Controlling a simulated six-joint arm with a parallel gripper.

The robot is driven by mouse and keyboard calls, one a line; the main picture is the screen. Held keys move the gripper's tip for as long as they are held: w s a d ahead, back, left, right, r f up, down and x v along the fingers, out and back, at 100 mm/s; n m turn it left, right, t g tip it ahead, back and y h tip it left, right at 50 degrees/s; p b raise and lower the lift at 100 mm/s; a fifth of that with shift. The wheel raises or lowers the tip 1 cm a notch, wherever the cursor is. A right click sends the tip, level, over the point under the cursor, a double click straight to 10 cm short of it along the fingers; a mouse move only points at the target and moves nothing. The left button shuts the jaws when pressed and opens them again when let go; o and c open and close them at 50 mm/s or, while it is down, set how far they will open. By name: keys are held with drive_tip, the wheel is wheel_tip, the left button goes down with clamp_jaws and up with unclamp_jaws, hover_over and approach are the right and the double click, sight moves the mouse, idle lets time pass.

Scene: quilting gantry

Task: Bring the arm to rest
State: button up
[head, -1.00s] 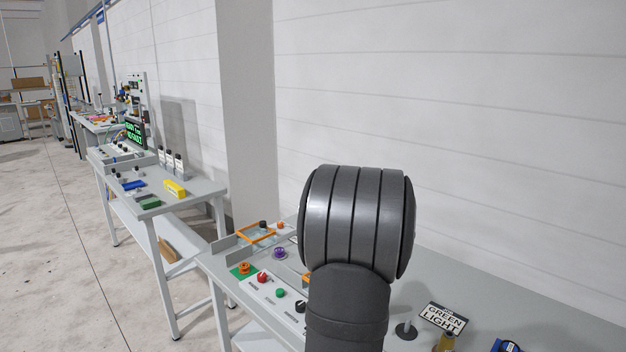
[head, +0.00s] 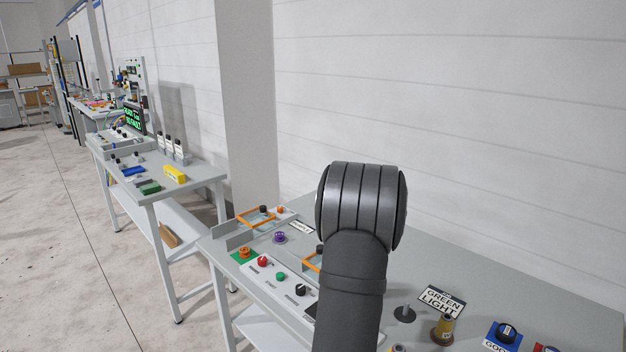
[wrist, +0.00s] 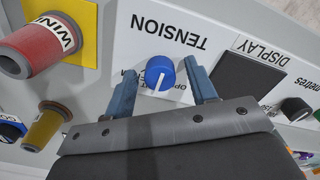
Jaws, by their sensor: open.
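My gripper (wrist: 162,88) shows in the wrist view with its two blue-grey fingers apart and nothing held. A blue knob (wrist: 160,74) with a white pointer line shows between the fingertips, on a white panel (wrist: 215,22) marked TENSION. I cannot tell whether the fingers touch the knob. In the head view my dark arm stands in front of the near bench (head: 410,262), and my gripper is hidden there.
In the wrist view a red-and-cream spool (wrist: 38,46) sits on a yellow patch left of the panel, and a black display (wrist: 243,76) is right of the knob. In the head view, a button panel (head: 290,283) and a GREEN LIGHT sign (head: 441,300) occupy the bench.

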drive_tip(key=n, duration=0.4)
drive_tip(key=shift+n, duration=0.4)
wheel_tip(320, 180, up, 8)
drive_tip(key=shift+f, duration=0.25)
drive_tip(key=shift+f, duration=0.1)
wheel_tip(320, 180, down, 8)
drive_tip(key=shift+r, duration=0.25)
drive_tip(key=m, duration=0.5)
drive_tip(key=shift+r+m, duration=0.1)
drive_tip(key=shift+m, duration=0.3)
drive_tip(key=shift+n, duration=0.3)
